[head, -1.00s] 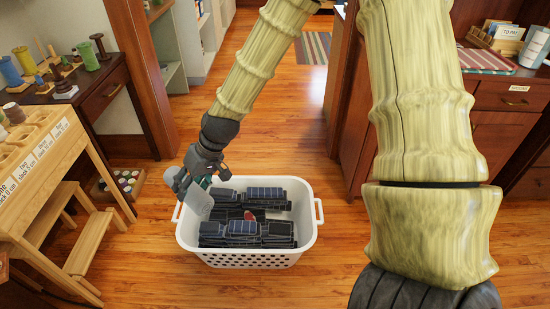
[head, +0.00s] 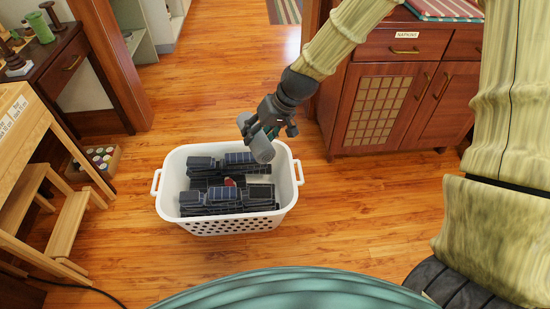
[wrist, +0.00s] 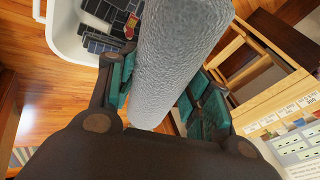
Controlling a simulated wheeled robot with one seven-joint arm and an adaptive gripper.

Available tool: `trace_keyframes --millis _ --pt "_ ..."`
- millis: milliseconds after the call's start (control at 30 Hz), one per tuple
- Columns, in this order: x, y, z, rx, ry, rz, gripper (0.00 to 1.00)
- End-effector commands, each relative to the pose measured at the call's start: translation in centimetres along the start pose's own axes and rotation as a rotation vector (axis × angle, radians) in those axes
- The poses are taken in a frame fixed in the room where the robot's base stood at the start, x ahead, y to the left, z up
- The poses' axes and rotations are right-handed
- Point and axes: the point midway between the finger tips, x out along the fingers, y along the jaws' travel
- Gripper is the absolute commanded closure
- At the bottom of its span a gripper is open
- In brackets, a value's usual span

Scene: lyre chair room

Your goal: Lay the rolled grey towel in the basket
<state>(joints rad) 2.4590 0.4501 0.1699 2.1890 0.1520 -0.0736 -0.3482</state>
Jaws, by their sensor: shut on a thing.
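The rolled grey towel (head: 261,149) is a short grey cylinder held in my gripper (head: 257,133). In the wrist view the towel (wrist: 172,55) fills the gap between the teal-padded fingers (wrist: 160,98), which are shut on it. The white basket (head: 283,196) stands on the floor, with dark, blocky items inside. In the head view the towel appears over the basket's back right part; its exact height above the rim is hard to tell. In the wrist view the basket's rim (wrist: 53,32) shows to the left of the towel.
Several dark blue and black items (head: 228,197) lie in the basket, with a small red spot among them. A wooden step stand (head: 62,220) is at left, beside a box of small jars (head: 98,160). A wooden cabinet (head: 385,95) stands at back right. Floor right of the basket is clear.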

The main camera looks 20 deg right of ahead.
Motion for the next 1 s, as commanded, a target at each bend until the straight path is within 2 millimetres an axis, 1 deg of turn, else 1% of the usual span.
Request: trace_keyframes --millis 33,100,700,833,900,1000 --pt "2.2 1.2 0.0 0.025 0.008 0.011 0.8" --pt "4.1 2.4 -0.5 0.07 0.025 0.027 0.8" --pt "19.4 12.3 -4.2 0.438 0.196 0.141 0.8" --pt "22.1 14.0 -4.9 0.505 0.234 0.156 0.8" --pt "23.2 14.8 -5.2 0.535 0.252 0.162 0.8" --pt "24.4 15.5 -5.5 0.567 0.27 0.167 0.8"
